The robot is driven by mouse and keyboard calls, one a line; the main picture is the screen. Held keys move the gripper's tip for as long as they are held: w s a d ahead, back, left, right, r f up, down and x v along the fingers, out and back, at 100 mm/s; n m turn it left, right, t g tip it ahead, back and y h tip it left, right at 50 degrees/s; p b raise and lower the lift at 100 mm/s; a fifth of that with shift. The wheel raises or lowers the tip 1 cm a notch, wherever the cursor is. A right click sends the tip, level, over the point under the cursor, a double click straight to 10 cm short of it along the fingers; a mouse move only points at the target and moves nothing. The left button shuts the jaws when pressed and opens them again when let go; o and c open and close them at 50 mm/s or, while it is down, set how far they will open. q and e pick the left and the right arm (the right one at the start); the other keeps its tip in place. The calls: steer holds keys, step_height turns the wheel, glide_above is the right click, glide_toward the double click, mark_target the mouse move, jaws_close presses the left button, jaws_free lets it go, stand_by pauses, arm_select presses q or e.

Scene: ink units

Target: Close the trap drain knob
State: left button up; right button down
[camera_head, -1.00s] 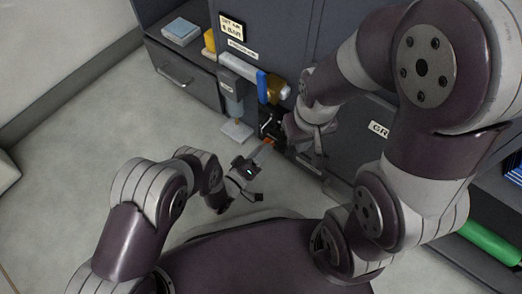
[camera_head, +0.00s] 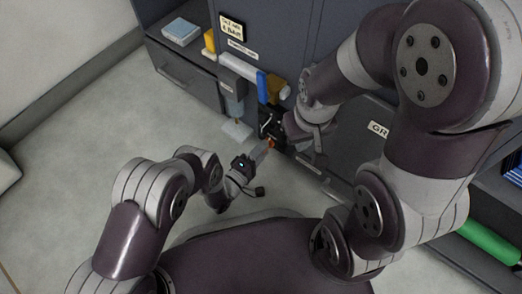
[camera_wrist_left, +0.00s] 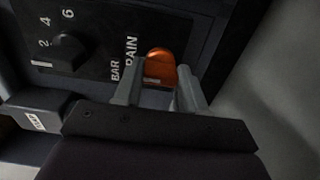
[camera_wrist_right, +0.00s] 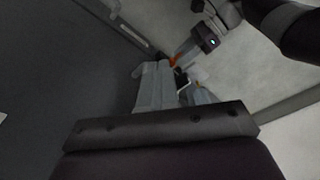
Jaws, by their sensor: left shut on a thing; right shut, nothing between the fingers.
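The orange drain knob (camera_wrist_left: 160,66) sits on the dark panel beside the lettering ending in "RAIN" in the left wrist view. My left gripper (camera_wrist_left: 158,90) is shut on it, one finger on each side. In the head view the orange knob (camera_head: 271,143) shows small at the tip of my left gripper (camera_head: 262,152). My right gripper (camera_head: 292,128) is shut and empty close beside the dark unit under the cabinet front. In the right wrist view, my right gripper (camera_wrist_right: 168,72) has the orange knob (camera_wrist_right: 174,60) and my left arm beyond its fingertips.
A black dial (camera_wrist_left: 68,52) with numbers is on the same panel. The grey floor (camera_head: 80,130) at left is open.

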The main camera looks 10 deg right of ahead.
stand_by(0.4)
arm_select(q)
steer(key=o, duration=1.1)
steer(key=shift+c, duration=0.2)
steer(key=shift+a, duration=0.1)
